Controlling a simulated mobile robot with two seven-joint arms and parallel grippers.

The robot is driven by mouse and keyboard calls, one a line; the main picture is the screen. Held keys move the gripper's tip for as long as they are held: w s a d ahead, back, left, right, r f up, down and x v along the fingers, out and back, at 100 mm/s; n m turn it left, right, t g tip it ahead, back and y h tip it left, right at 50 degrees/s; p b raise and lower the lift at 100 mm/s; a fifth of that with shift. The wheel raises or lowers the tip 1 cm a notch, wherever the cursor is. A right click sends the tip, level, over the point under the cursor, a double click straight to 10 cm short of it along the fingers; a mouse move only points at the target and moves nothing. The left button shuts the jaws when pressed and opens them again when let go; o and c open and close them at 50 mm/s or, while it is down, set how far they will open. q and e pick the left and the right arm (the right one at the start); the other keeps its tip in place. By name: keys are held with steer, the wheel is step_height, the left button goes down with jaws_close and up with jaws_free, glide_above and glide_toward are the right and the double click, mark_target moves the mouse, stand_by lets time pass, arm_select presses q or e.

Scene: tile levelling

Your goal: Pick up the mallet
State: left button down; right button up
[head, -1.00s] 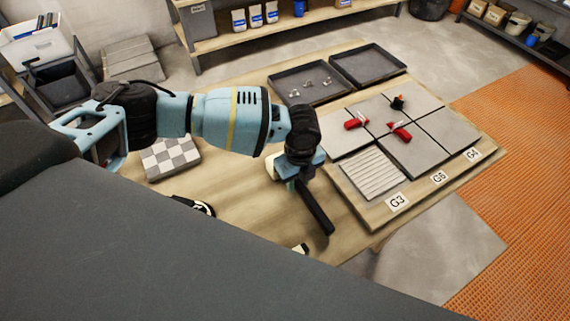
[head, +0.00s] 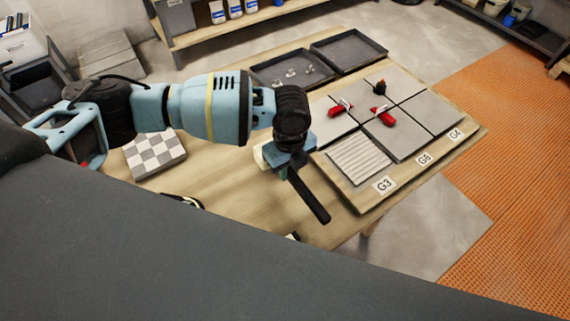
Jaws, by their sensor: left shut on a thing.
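My left gripper (head: 290,158) is at the end of the arm that comes in from the left, over the right part of the wooden table. It is shut on the mallet. The mallet's black handle (head: 308,196) sticks out below the gripper, slanting down to the right. A pale block (head: 262,156), apparently the mallet's head, shows at the gripper's left side. My wrist hides the rest of the mallet and the fingertips. I cannot tell how far the mallet is above the table. My right gripper is not in view.
Grey tiles (head: 406,146) with red clamps (head: 383,117) lie on a board to the right, beside a ridged tile (head: 358,158). Dark trays (head: 349,51) stand behind. A checkered block (head: 154,154) lies left. Bare wood (head: 235,185) lies between. Dark items at the near edge are partly hidden.

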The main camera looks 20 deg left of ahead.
mark_target(316, 216)
arm_select(q)
steer(key=s+d, duration=0.3)
steer(key=s+d+r, duration=0.1)
steer(key=s+d, duration=0.5)
steer(key=s, duration=0.1)
steer(key=shift+s+r, duration=0.1)
steer(key=shift+r, duration=0.1)
steer(key=shift+w+a+r+n, duration=0.2)
steer(key=shift+w+a+n, duration=0.05)
steer(key=shift+n, duration=0.15)
steer(key=w+a+r+n, duration=0.3)
steer(key=a+r+n, duration=0.4)
steer(key=n, duration=0.5)
steer(key=w+a+r+n, duration=0.3)
steer(key=a+r+n, duration=0.5)
steer(key=a+n, duration=0.2)
steer(key=n, duration=0.2)
steer(key=shift+a+r+n, duration=0.15)
steer(key=shift+a+n, duration=0.15)
steer(key=shift+n, duration=0.1)
